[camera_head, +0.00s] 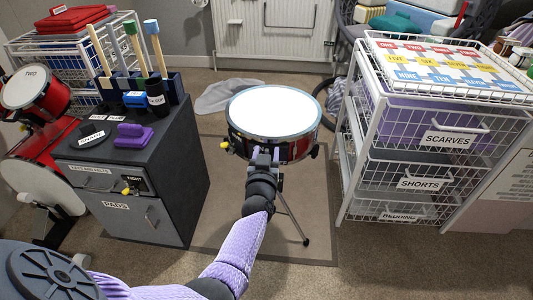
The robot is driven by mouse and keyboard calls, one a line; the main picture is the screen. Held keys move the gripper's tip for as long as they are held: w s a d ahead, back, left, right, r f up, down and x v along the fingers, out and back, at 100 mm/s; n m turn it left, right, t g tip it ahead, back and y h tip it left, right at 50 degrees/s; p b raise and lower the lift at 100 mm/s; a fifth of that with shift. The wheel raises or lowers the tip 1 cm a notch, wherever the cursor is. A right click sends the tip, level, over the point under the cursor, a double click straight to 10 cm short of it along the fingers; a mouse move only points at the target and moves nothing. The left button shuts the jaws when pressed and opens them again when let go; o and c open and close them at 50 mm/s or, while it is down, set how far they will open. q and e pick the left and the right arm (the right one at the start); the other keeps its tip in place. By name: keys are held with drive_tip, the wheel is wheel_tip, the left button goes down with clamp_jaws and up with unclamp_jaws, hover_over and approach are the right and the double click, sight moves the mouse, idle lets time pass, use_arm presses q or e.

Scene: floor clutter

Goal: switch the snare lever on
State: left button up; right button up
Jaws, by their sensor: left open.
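The red snare drum (274,112) with a white head stands on a thin stand in the middle of the camera_head view. A small yellow knob (226,146) sticks out at the drum's left side. My left gripper (264,153) is open at the near side of the drum, below its front rim. It covers part of the red shell, and I cannot tell whether it touches it. I cannot make out the snare lever clearly; it may be behind the gripper. My right gripper is not in view.
A dark cabinet (180,185) with mallets, a purple block and labelled drawers stands at the left. A red drum kit (28,130) is beyond it. A white wire drawer rack (430,140) stands at the right. A grey cloth (222,96) lies behind the drum.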

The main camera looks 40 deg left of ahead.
use_arm(q)
drive_tip(key=p+v, duration=0.5)
drive_tip(key=v, duration=0.5)
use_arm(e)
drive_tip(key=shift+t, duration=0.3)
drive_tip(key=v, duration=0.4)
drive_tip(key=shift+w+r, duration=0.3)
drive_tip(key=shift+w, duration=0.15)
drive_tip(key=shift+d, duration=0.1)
